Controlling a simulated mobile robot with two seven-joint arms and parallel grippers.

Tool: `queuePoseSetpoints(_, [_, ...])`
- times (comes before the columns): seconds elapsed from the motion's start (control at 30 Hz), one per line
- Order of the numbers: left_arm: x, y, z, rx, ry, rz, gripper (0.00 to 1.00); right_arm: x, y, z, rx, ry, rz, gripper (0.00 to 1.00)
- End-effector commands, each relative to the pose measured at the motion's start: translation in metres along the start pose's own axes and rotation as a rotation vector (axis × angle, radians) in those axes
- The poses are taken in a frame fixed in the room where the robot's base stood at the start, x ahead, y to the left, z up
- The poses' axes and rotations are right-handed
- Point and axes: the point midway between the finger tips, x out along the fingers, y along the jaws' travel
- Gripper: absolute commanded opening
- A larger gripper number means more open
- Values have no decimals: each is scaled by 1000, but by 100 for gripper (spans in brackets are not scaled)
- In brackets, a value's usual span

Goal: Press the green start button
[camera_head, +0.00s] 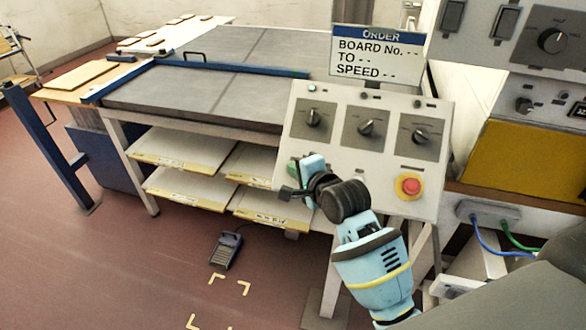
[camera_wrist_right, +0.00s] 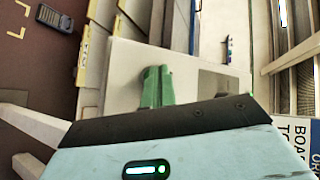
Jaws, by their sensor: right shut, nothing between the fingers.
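The green start button (camera_head: 293,168) is on the left lower part of the sloped grey control panel (camera_head: 385,182). In the head view my right gripper (camera_head: 289,192) is in front of the panel and hides part of the button. The green button (camera_wrist_right: 157,87) shows in the right wrist view just beyond the dark edge of my gripper's body. My right gripper is shut and empty. Whether it touches the button cannot be told. My left gripper is not in view.
A red emergency button on a yellow base (camera_head: 410,186) is at the panel's lower right. Three knobs line the panel above. An order sign (camera_head: 377,55) stands behind it. A work table with shelves (camera_head: 200,85) is at left, with a foot pedal (camera_head: 226,250) on the floor.

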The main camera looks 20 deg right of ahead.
Motion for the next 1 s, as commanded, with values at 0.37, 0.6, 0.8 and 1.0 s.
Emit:
queuePoseSetpoints(0.37, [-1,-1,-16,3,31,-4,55,-11,-8,7,1,0,-2,0])
queuePoseSetpoints(0.6, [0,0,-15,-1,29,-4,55,-10,-7,7,0,0,1,0])
queuePoseSetpoints(0.8, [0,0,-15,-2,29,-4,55,-18,-12,13,1,-1,0,0])
queuePoseSetpoints(1.0, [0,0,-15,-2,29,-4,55,-30,-21,22,1,-1,-1,0])
